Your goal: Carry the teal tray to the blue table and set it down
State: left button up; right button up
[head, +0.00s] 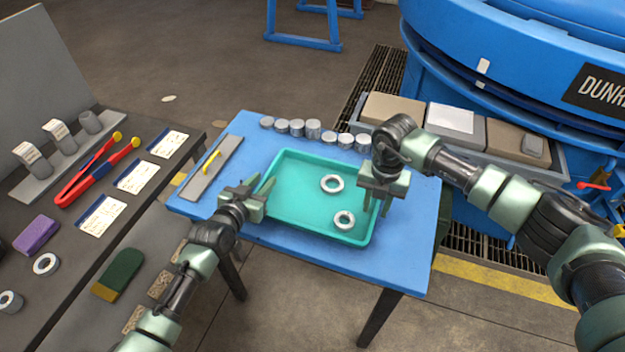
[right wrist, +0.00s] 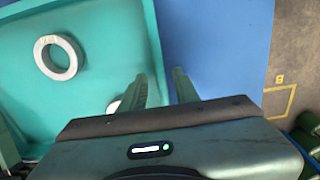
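The teal tray (head: 310,188) is on the blue table (head: 405,255) and looks level, with two grey metal rings (head: 332,184) (head: 344,220) inside. My left gripper (head: 265,199) is at the tray's left rim with its fingers apart; whether they touch the rim is unclear. My right gripper (head: 377,206) points down at the tray's right rim. In the right wrist view its fingers (right wrist: 163,90) are apart, one on the tray side and one over the blue tabletop, with the rim (right wrist: 155,45) between them. One ring (right wrist: 58,57) also shows there.
Several metal cylinders (head: 297,128) line the table's back edge. A grey plate with a yellow handle (head: 212,163) lies at its left. A dark bench (head: 75,225) with tongs and cards stands left. The blue furnace (head: 480,80) and a bin of blocks (head: 455,130) are behind right.

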pick_arm(q)
jog(key=v, duration=1.1)
jog(key=shift+s, duration=0.1)
pick_arm(e)
notch_tip(320, 180, up, 12)
dwell(0.4)
